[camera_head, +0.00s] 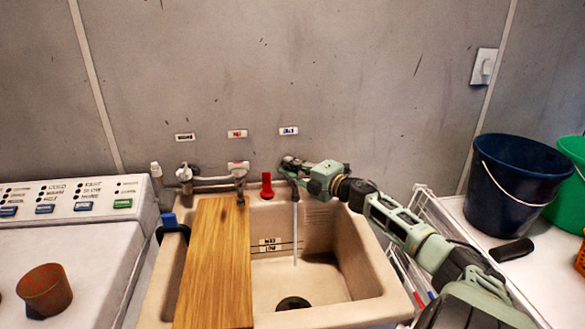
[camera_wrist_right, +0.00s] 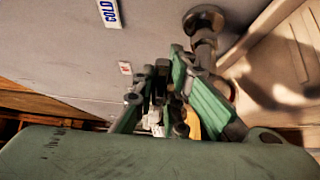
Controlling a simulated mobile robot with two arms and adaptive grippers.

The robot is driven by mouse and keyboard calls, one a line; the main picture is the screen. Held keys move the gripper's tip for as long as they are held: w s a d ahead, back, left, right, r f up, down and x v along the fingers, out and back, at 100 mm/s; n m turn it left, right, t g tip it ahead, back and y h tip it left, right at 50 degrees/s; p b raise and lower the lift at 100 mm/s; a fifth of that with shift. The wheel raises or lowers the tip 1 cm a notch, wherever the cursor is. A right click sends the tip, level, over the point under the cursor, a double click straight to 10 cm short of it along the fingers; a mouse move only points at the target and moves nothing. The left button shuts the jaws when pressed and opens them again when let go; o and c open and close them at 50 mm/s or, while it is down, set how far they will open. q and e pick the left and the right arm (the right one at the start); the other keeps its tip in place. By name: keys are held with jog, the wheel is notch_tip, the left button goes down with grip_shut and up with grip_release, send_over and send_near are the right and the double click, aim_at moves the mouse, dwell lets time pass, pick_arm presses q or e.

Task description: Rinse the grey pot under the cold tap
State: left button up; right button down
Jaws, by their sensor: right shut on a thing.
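My right gripper (camera_head: 297,170) is at the cold tap (camera_head: 287,160) on the wall behind the sink, shut on its handle; the fingers hide most of the handle. In the right wrist view the gripper's fingers (camera_wrist_right: 172,98) are close together beside the tap's round dark fitting (camera_wrist_right: 204,20), below the COLD label (camera_wrist_right: 109,13). A thin water stream (camera_head: 295,232) falls into the open right part of the sink (camera_head: 345,240). I see no grey pot; a reddish-brown pot (camera_head: 46,290) stands on the machine at the left. My left gripper is not in view.
A wooden board (camera_head: 215,265) covers the sink's left-middle part. The drain (camera_head: 293,303) shows in the bare basin. A middle tap (camera_head: 239,175) and a red handle (camera_head: 267,186) are left of my gripper. A blue bucket (camera_head: 510,190) stands at the right.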

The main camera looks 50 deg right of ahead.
jog(key=c, duration=1.8)
grip_release()
jog(key=shift+o, duration=0.2)
jog(key=shift+s+f, duration=0.15)
jog(key=shift+s, duration=0.5)
jog(key=s, duration=1)
jog(key=shift+s, duration=0.4)
